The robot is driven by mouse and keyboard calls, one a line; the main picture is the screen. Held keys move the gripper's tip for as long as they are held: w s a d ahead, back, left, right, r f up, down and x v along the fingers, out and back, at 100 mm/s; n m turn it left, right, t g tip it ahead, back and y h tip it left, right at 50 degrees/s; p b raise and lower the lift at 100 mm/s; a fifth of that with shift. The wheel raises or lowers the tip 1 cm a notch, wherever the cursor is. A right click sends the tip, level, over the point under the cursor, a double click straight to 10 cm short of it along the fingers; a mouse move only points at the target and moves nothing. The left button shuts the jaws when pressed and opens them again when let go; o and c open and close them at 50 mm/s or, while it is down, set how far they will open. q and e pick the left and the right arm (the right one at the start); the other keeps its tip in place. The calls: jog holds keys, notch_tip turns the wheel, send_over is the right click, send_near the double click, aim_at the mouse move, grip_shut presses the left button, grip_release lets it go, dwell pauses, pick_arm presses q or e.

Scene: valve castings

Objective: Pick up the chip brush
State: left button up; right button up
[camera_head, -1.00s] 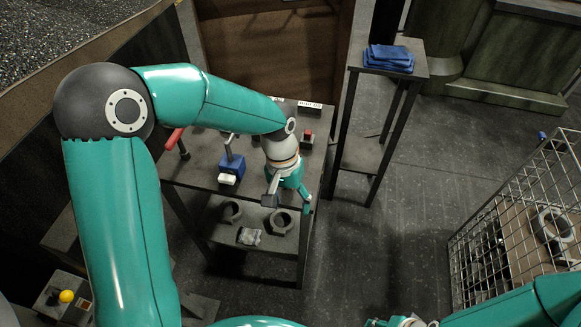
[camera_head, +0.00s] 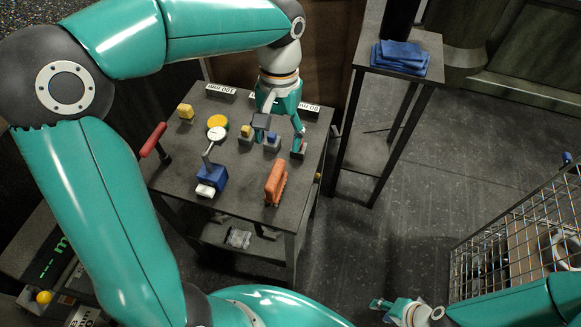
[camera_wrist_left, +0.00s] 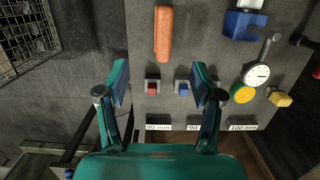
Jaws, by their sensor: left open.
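An orange, long, ridged item (camera_head: 276,183), which looks like the chip brush, lies on the dark table near its front right part. It also shows at the top of the left wrist view (camera_wrist_left: 163,34). My left gripper (camera_head: 281,135) is open and empty above the table's far right part, beyond the orange item in the head view. In the left wrist view, its spread fingers (camera_wrist_left: 160,76) sit below the orange item, not around it. My right gripper (camera_head: 380,308) is at the bottom right, away from the table; its jaws are too small to judge.
Small grey blocks with red (camera_wrist_left: 152,88) and blue (camera_wrist_left: 183,88) parts stand between the left fingers in the wrist view. A dial gauge (camera_head: 217,134) on a blue base (camera_head: 212,181), a red handle (camera_head: 153,139) and a yellow block (camera_head: 185,111) stand farther left. A wire cage (camera_head: 500,240) is at right.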

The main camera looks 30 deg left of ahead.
aim_at(278, 173)
pick_arm(q)
jog(key=f, duration=0.7)
jog(key=s+f, duration=0.1)
jog(key=f, duration=0.3)
jog(key=shift+s+d+f, duration=0.1)
jog(key=shift+d+f, duration=0.05)
jog(key=shift+f, duration=0.05)
jog(key=shift+s+a+f, duration=0.1)
jog(key=shift+s+f, duration=0.05)
jog(key=shift+f, duration=0.7)
jog(key=shift+s+a+f, duration=0.1)
jog(key=shift+f, duration=0.75)
jog(key=shift+s+a+f, duration=0.1)
jog(key=shift+s+f, duration=0.05)
jog(key=shift+f, duration=0.7)
grip_shut()
jog(key=shift+r, duration=0.2)
notch_tip(278, 173, up, 20)
jog(key=shift+f+p, duration=0.15)
jog(key=shift+p, duration=0.15)
